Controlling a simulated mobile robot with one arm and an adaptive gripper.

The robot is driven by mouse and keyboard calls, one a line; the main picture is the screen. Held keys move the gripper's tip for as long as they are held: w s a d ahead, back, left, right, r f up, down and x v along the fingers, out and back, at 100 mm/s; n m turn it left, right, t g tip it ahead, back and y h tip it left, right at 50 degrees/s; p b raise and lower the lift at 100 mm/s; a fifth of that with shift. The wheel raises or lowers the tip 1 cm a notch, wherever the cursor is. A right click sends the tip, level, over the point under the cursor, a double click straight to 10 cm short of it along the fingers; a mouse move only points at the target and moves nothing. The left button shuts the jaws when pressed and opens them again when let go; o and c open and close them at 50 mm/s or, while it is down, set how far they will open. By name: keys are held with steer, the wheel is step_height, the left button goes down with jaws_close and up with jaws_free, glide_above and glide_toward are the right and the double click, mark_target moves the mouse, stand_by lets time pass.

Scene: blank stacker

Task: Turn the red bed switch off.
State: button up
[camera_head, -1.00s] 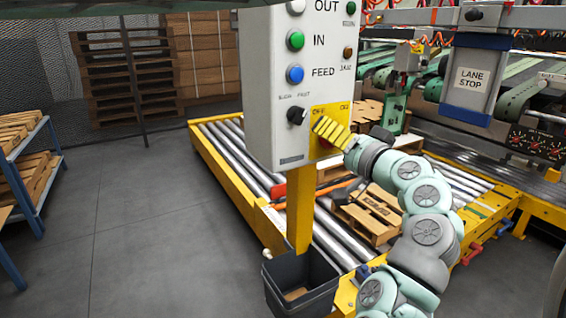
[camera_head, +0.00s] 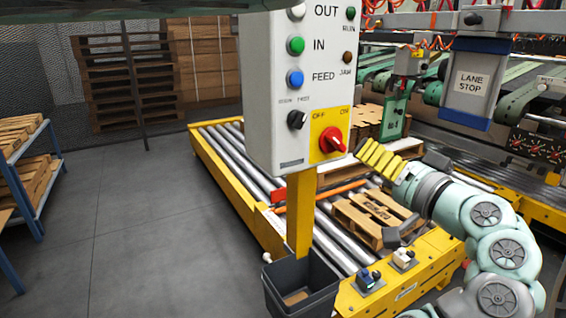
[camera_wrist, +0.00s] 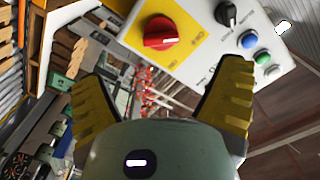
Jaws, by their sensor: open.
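The red bed switch (camera_head: 332,140) is a rotary knob on a yellow plate (camera_head: 322,118) at the lower right of a white control box. OFF is printed at the plate's upper left and ON at its upper right. My gripper (camera_head: 366,150) is just right of the box, apart from the knob. In the wrist view the knob (camera_wrist: 160,33) shows beyond the fingers, at the top. My yellow ribbed fingers (camera_wrist: 160,85) are spread wide with nothing between them.
The control box (camera_head: 262,90) also has a black selector (camera_head: 297,119), a blue FEED button (camera_head: 295,77) and a green IN button (camera_head: 295,45). A yellow post (camera_head: 300,215) and a dark bin (camera_head: 302,285) are below. Rollers with a wooden pallet (camera_head: 375,215) lie behind.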

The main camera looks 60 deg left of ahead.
steer(key=shift+s+d, duration=0.1)
steer(key=shift+d, duration=0.6)
